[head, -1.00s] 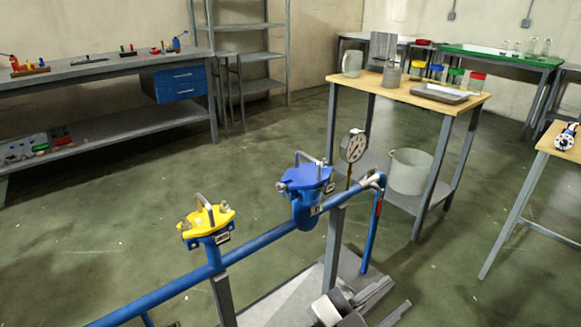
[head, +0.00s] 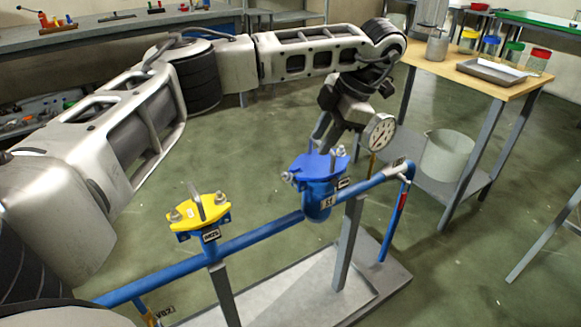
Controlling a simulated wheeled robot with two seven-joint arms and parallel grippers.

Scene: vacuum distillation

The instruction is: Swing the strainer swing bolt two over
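The blue strainer (head: 318,200) sits on the blue pipe (head: 262,238), with a flat blue lid. Small bolts with pale nuts show at its lid edge, one at the right (head: 340,151) and one at the left (head: 288,176). I cannot tell which one is swing bolt two. My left gripper (head: 322,138) reaches down from behind, its fingers just above the far side of the lid. They overlap the lid's upright handle in view, so contact and finger gap are unclear. My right gripper is out of view.
A yellow-lidded fitting (head: 200,214) stands on the pipe to the left. A pressure gauge (head: 380,132) is close to the right of my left gripper. A wooden table (head: 440,68) and a grey bucket (head: 447,155) stand behind at right.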

